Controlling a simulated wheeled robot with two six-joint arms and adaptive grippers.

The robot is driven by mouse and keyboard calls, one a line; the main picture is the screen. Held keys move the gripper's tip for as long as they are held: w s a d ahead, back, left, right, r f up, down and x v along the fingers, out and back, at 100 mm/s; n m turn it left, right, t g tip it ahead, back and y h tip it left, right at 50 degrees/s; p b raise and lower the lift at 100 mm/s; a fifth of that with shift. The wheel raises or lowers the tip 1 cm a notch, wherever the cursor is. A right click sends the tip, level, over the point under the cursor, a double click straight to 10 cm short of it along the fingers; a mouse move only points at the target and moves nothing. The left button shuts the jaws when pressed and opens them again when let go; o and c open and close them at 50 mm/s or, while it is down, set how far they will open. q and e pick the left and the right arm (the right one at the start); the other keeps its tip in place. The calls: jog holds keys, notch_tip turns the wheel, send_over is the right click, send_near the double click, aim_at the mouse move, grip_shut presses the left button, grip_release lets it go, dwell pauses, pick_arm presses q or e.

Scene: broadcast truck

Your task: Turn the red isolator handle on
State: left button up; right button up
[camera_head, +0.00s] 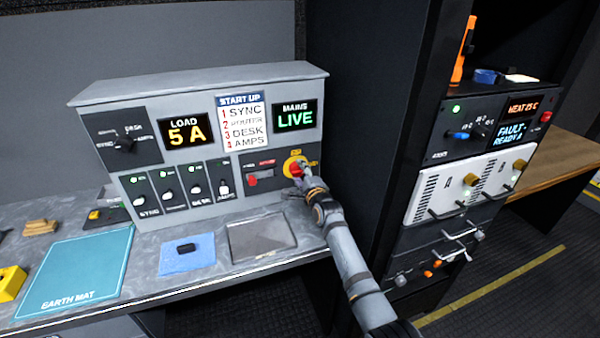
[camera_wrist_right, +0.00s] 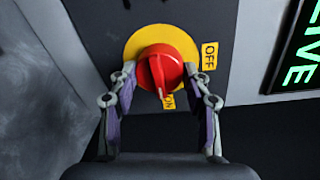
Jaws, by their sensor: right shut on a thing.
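The red isolator handle (camera_head: 297,169) is a round knob on a yellow disc (camera_wrist_right: 137,45), at the right end of the grey panel. In the right wrist view the handle (camera_wrist_right: 158,68) has a pale pointer line that points down, close to the ON label (camera_wrist_right: 168,101). The OFF label (camera_wrist_right: 209,56) is to the right of the disc. My right gripper (camera_head: 302,180) is shut on the handle, with one finger on each side of it in the wrist view (camera_wrist_right: 160,78). The left gripper is not in view.
The panel has a green LIVE display (camera_head: 295,115), an amber load display (camera_head: 186,132) and several toggle switches. A blue pad (camera_head: 187,262), a grey tray (camera_head: 262,258) and a teal earth mat (camera_head: 78,272) lie on the bench. A black rack (camera_head: 440,190) stands close at right.

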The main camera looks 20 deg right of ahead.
jog(key=o, duration=1.2)
jog(key=shift+c, duration=0.2)
jog(key=s, duration=1.2)
jog(key=shift+d+r, duration=0.2)
jog(key=shift+r, duration=0.15)
